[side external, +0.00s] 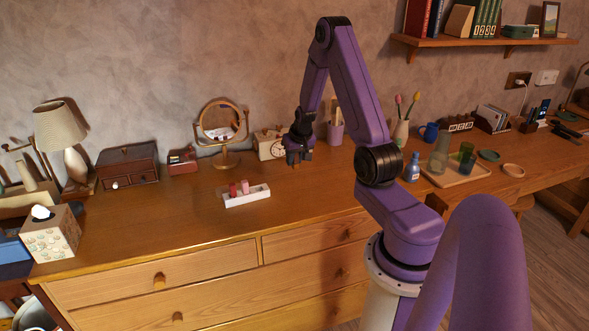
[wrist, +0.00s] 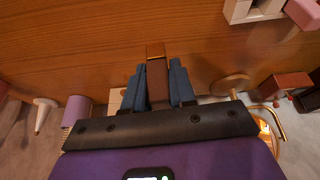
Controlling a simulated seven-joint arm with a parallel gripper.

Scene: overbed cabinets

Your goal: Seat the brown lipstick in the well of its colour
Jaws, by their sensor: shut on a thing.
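My gripper (side external: 298,155) is shut on the brown lipstick (wrist: 157,75), which sits between the two blue fingers in the wrist view. In the side view I cannot make the lipstick out clearly at the fingers. The white holder (side external: 250,199) lies on the desk to the left of my gripper and nearer the front edge. A red lipstick (side external: 233,189) and a pink lipstick (side external: 245,186) stand in it, with bare block to their right. The holder's end (wrist: 238,11) and the pink lipstick (wrist: 303,12) are cut off at the wrist view's upper right.
A round mirror (side external: 220,124), a cream clock (side external: 271,146) and a purple cup (side external: 335,134) stand along the back near my gripper. A small red box (side external: 182,161) is further left. The desk between my gripper and the holder is clear.

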